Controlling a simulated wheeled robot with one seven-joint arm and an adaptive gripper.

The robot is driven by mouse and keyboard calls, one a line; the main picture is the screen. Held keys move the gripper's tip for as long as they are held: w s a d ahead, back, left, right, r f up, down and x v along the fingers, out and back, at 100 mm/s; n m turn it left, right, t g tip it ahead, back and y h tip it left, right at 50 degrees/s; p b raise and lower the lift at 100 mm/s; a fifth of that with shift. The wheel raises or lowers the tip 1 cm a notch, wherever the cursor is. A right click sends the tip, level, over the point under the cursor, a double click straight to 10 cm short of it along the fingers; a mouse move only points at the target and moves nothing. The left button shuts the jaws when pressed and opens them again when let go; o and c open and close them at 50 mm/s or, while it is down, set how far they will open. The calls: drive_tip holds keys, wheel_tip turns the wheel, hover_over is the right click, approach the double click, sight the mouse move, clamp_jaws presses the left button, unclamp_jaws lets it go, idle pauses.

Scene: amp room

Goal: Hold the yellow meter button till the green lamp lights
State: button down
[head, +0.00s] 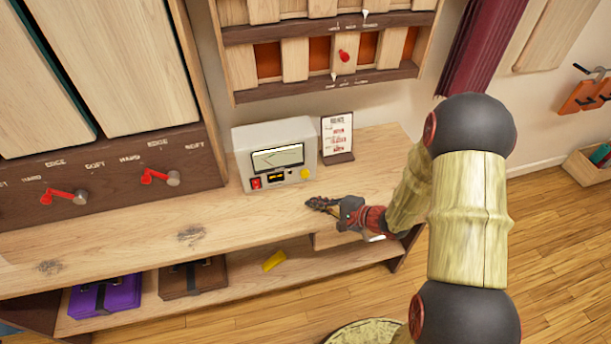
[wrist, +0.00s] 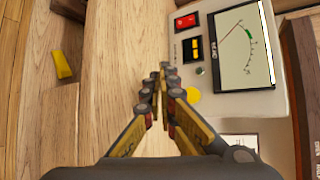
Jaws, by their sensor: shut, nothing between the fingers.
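The meter (head: 243,150) is a pale box on the wooden bench, with a white dial, a red switch and a dark amber-marked window. Its yellow button (head: 306,174) is at the lower right of the front face. It also shows in the wrist view (wrist: 194,97), right of my fingers. A small round lamp (wrist: 200,71) beside it looks dull grey-green, with no clear glow. My gripper (head: 311,203) is shut and empty, in front of the meter over the bench. In the wrist view its fingertips (wrist: 162,70) appear apart from the button.
A small printed card stand (head: 338,138) is right of the meter. The bench top (head: 130,223) is clear to the left. Red-handled levers (head: 65,195) are on the left cabinet. A yellow block (head: 274,261) and purple folder (head: 105,293) lie on the lower shelf.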

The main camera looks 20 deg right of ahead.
sight(305, 174)
drive_tip(key=w, duration=0.6)
drive_tip(key=shift+w+f, duration=0.1)
drive_tip(key=shift+w, duration=1)
idle(0.6)
drive_tip(key=shift+w+b, duration=0.4)
drive_tip(key=shift+b, duration=0.15)
drive_tip(key=shift+w+b, duration=0.35)
drive_tip(key=shift+w, duration=0.2)
idle(0.5)
drive_tip(key=shift+s, duration=0.1)
idle(2.9)
drive_tip(key=shift+s+b, duration=0.3)
drive_tip(key=shift+s, duration=0.6)
